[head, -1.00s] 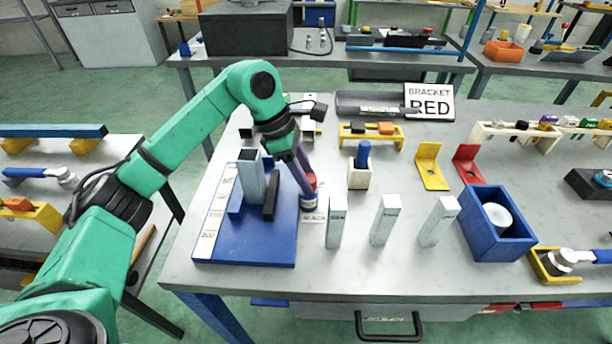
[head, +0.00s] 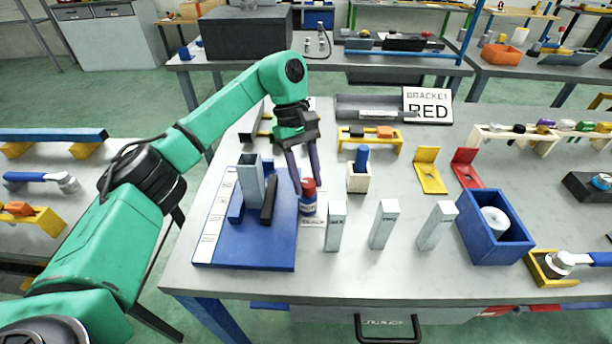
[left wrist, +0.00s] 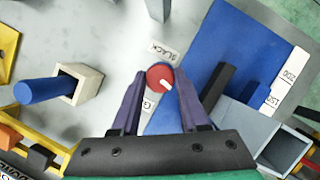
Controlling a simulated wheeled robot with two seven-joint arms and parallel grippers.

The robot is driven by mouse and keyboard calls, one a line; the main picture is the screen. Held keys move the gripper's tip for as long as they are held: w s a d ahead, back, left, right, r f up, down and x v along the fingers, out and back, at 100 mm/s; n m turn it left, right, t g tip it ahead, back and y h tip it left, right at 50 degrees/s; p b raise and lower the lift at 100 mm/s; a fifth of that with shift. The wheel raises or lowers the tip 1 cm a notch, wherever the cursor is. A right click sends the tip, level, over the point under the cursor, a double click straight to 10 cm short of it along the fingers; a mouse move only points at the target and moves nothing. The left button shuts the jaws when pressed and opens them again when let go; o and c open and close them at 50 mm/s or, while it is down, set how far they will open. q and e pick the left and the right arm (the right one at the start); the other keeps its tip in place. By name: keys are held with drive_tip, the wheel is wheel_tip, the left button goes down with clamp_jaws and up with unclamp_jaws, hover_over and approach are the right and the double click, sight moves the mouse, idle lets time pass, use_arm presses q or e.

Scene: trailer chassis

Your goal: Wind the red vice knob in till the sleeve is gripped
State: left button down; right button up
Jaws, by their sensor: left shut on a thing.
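The red vice knob (head: 309,186), on a dark blue body, stands at the right edge of the blue vice base (head: 250,248). My left gripper (head: 305,186) reaches down from above, its two purple fingers shut on the knob. In the left wrist view the knob (left wrist: 160,77) shows a white pointer mark between the fingertips (left wrist: 158,80). I cannot tell whether the bar touches the sleeve. My right gripper is out of view.
A SLACK label (left wrist: 161,52) lies beside the knob. Several grey blocks (head: 337,226) stand to its right. A cream holder (head: 358,181) with a blue peg, a yellow bracket (head: 431,170) and a blue bin (head: 497,248) are farther right. Bench surface between them is clear.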

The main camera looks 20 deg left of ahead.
use_arm(q)
drive_tip(key=m, duration=0.2)
drive_tip(key=m+y+p, duration=0.1)
drive_tip(key=m, duration=0.1)
drive_tip(key=shift+w+d+r+m+g+y, duration=0.1)
drive_tip(key=shift+r+m+g+y, duration=0.05)
drive_tip(key=shift+m+g+y, duration=0.2)
drive_tip(key=shift+d+m+g+y+p, duration=0.15)
drive_tip(key=shift+m+y+p, duration=0.25)
drive_tip(key=shift+m, duration=0.6)
drive_tip(key=shift+a+m+g+y+p, duration=0.1)
drive_tip(key=shift+m+y+p, duration=0.2)
drive_tip(key=shift+m, duration=0.65)
drive_tip(key=shift+c, duration=2.1)
unclamp_jaws()
drive_tip(key=shift+f, duration=0.2)
drive_tip(key=p+v, duration=0.3)
drive_tip(key=v, duration=0.4)
drive_tip(key=shift+r+p, duration=0.25)
drive_tip(key=shift+p, duration=0.15)
drive_tip(key=shift+w, duration=0.15)
